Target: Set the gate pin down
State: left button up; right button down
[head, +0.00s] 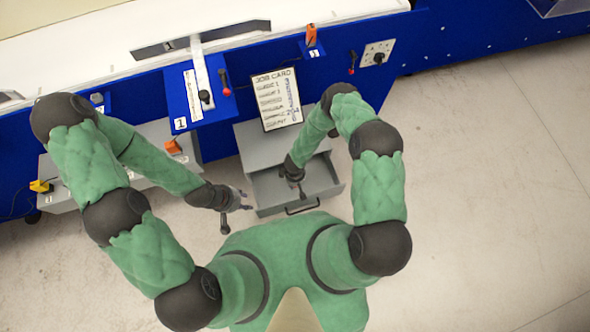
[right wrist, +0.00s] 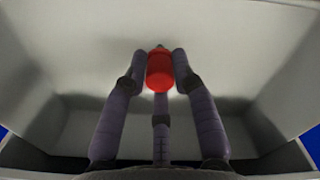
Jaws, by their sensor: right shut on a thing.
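The gate pin (right wrist: 160,72) shows in the right wrist view as a red rounded piece with a small dark tip. The fingers of my right gripper (right wrist: 161,85) are shut around it, inside the grey drawer (right wrist: 240,60). In the head view my right gripper (head: 299,188) is over the open drawer (head: 325,176), and the pin cannot be made out there. My left gripper (head: 248,200) is empty, with its fingers apart, just left of the drawer.
A job card (head: 278,100) stands behind the drawer on the grey cabinet. The blue bench (head: 330,62) has a red-handled lever (head: 224,80), another red-handled piece (head: 351,62) and an orange block (head: 311,36). The floor at right is clear.

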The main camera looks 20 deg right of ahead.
jog(key=shift+f, duration=0.15)
jog(key=c, duration=1)
grip_release()
notch_tip(320, 180, up, 11)
jog(key=p, duration=0.5)
jog(key=s+a+r+m+g+y, duration=0.2)
jog(key=s+a+r+m+y, duration=0.25)
jog(key=s+r, duration=0.5)
jog(key=d+r+m+t, duration=0.2)
jog(key=d+r+m, duration=0.1)
jog(key=r+m, duration=0.2)
jog(key=shift+w+d+r, duration=0.15)
jog(key=shift+r, duration=1.05)
